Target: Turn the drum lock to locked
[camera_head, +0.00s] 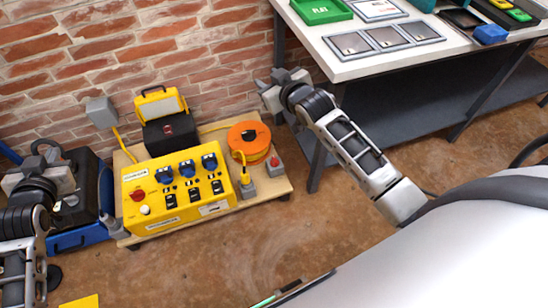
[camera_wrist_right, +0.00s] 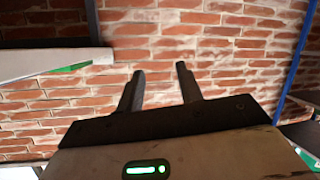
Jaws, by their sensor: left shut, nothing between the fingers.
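An orange cable drum (camera_head: 249,139) lies on the wooden board at the right of the yellow socket box (camera_head: 178,187). I cannot make out a lock or its setting on the drum at this size. A small grey box with a yellow lever (camera_head: 246,180) and a grey box with a red button (camera_head: 274,164) stand in front of it. My right gripper (camera_head: 265,88) is above and behind the drum, near the brick wall, apart from it. Its two fingers are spread and empty in the right wrist view (camera_wrist_right: 160,88). My left gripper (camera_head: 72,196) is at the far left, beside the yellow box, shut and empty.
A black-and-yellow case (camera_head: 167,117) stands behind the yellow box, with a grey wall box (camera_head: 101,111) at its left. A white-topped workbench (camera_head: 345,66) with trays stands at the right, close to my right arm. The floor in front is mostly clear.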

